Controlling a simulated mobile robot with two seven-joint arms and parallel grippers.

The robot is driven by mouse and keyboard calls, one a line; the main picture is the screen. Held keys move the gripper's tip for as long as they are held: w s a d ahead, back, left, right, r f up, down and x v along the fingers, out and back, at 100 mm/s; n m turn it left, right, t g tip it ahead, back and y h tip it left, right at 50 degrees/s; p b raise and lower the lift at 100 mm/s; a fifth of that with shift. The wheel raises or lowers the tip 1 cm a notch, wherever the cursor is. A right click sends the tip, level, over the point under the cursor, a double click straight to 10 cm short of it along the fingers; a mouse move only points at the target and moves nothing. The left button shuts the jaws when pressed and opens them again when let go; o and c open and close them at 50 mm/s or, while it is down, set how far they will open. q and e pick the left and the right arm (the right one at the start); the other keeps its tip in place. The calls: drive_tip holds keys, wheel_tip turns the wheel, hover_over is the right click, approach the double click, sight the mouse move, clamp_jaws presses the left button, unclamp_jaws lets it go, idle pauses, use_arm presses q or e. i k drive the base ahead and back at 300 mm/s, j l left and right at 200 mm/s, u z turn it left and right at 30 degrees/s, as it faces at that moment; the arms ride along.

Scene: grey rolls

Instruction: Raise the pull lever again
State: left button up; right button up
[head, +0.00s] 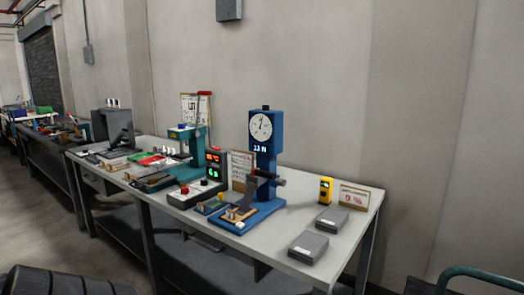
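A teal bench device (188,133) stands on the long workbench. A thin lever (198,108) rises nearly upright beside it and ends in a red grip (204,93). To its right stands a blue test stand (266,160) with a round white dial (261,126) and a small lit readout. A dark bar with a knob-like end (268,175) juts right from the blue stand's column. I cannot tell for certain which of these is the pull lever. Neither of my grippers shows in this view.
The workbench (342,236) runs along the wall. A control box (214,165) with red and green displays stands between the devices. Two grey boxes (308,246) and a yellow meter (326,190) are at the right end. A teal rail (480,272) is at bottom right.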

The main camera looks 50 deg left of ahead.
sight(280, 182)
drive_tip(key=u, duration=1.7)
